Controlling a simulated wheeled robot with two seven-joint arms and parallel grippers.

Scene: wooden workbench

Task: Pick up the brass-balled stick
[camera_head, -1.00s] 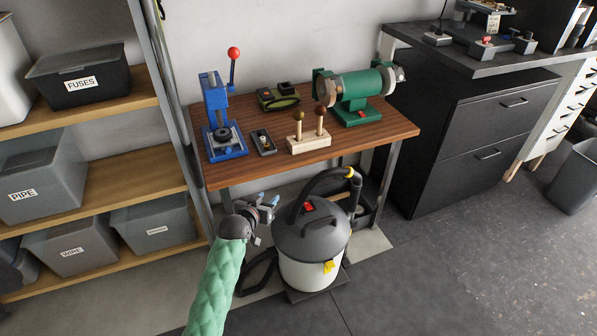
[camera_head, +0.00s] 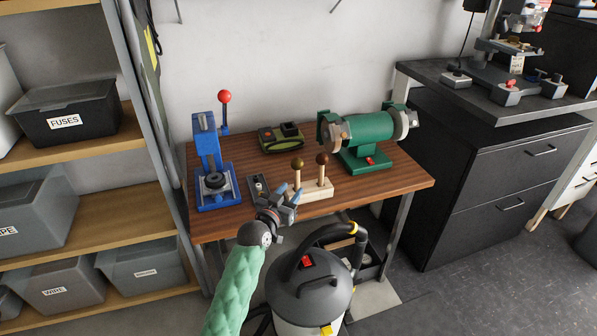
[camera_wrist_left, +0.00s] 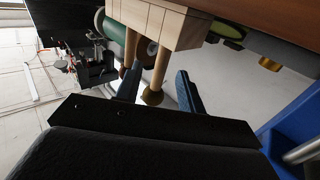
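The brass-balled stick (camera_head: 297,168) stands upright in a pale wooden block (camera_head: 318,192) on the workbench. A second stick with a dark brown ball (camera_head: 322,160) stands to its right in the same block. My left gripper (camera_head: 289,190) is open at the block's left front, near the brass-balled stick. In the left wrist view, which shows the bench tilted over, the brass ball (camera_wrist_left: 152,97) appears between the two open fingers (camera_wrist_left: 160,86), with no visible contact. The brown-balled stick (camera_wrist_left: 131,65) is behind, by the other finger. My right gripper is not in view.
A small dark box (camera_head: 258,186) lies left of the block, with a blue press (camera_head: 211,165) beyond it. A green grinder (camera_head: 365,137) stands behind right, and a green-black device (camera_head: 281,138) behind. A vacuum (camera_head: 310,285) is below the front edge.

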